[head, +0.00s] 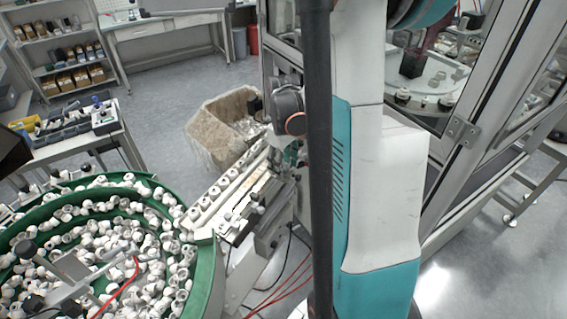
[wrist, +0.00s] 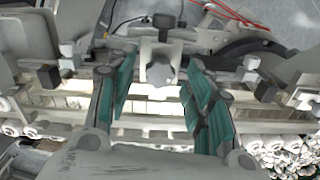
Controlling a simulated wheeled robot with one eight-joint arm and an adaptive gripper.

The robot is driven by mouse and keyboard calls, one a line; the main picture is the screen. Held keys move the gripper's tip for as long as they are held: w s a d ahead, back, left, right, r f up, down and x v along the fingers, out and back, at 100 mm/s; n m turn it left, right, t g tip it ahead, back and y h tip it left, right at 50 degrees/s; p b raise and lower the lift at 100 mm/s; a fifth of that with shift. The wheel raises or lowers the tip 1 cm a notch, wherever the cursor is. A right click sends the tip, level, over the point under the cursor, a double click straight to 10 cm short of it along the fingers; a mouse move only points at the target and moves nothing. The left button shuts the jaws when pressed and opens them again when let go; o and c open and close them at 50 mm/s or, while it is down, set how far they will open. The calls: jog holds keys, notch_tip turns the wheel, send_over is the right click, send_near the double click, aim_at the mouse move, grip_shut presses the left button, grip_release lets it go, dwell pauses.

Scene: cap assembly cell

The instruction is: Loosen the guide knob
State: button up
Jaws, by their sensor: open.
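In the wrist view, my gripper (wrist: 160,82) is open, with one teal finger on each side of a light grey knob-like piece (wrist: 160,72). A gap shows between this piece and each finger. I take it for the guide knob, but cannot be sure. A dark round knob (wrist: 163,20) stands just beyond it on the same bracket. In the head view, my gripper (head: 290,155) is over the far end of the guide rail (head: 237,222), largely hidden behind my arm. The knob cannot be made out there.
A green bowl feeder (head: 205,262) full of white caps stands at the left. White caps sit in a row (head: 225,188) along the rail. Other black-and-white clamps (wrist: 250,68) flank the fingers. A worn bin (head: 215,125) stands behind, and a framed enclosure (head: 465,130) at the right.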

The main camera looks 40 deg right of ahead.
jog(key=c, duration=1.1)
jog(key=shift+n+b, duration=0.7)
jog(key=shift+n, duration=0.8)
jog(key=o, duration=1.1)
jog(key=shift+r, duration=0.1)
notch_tip(320, 180, up, 12)
